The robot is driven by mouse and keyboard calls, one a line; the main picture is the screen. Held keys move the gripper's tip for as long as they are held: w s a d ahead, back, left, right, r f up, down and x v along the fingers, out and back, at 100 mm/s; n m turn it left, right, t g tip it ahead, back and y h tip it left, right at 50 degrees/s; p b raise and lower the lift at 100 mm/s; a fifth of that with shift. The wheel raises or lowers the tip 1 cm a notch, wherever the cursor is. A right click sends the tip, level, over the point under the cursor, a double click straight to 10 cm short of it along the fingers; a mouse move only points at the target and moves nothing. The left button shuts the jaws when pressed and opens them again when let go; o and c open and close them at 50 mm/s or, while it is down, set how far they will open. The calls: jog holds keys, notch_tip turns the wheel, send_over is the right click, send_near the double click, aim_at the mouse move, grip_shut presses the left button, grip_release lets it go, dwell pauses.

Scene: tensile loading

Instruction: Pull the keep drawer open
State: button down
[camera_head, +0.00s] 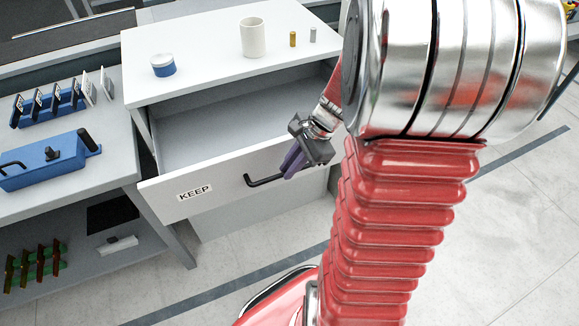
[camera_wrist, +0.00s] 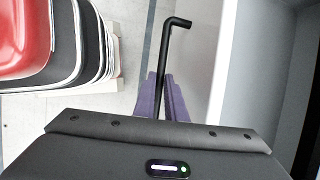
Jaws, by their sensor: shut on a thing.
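The keep drawer (camera_head: 220,190) is white with a "KEEP" label on its front. It stands well out of the white cabinet, and its grey inside shows empty where visible. Its black bar handle (camera_head: 262,182) is on the front. My gripper (camera_head: 292,164) is at the right part of the handle, with purple fingers shut on it. In the wrist view the handle (camera_wrist: 164,60) runs between the purple fingers of my gripper (camera_wrist: 163,95), its bent end beyond them. The right end of the handle is hidden by my gripper in the head view.
On the cabinet top (camera_head: 200,62) stand a white cup (camera_head: 253,38), a blue and white tub (camera_head: 163,65) and two small cylinders (camera_head: 293,39). A side bench at left holds a blue fixture (camera_head: 45,162) and a blue rack (camera_head: 47,104). Floor is clear at right.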

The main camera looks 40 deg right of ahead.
jog(key=c, duration=1.8)
grip_release()
jog(key=v, duration=1.3)
jog(key=shift+r, duration=0.3)
jog(key=shift+d, duration=0.15)
jog(key=s+a+r+n+t+h, duration=0.1)
jog(key=s+a+r+n+h, duration=0.1)
jog(key=a+n, duration=0.7)
jog(key=s+a+r+n+t+h, duration=0.1)
jog(key=s+a+r+n+h, duration=0.1)
jog(key=a+n, duration=0.8)
jog(key=shift+s+a+n+t, duration=0.3)
jog(key=shift+s+a, duration=0.35)
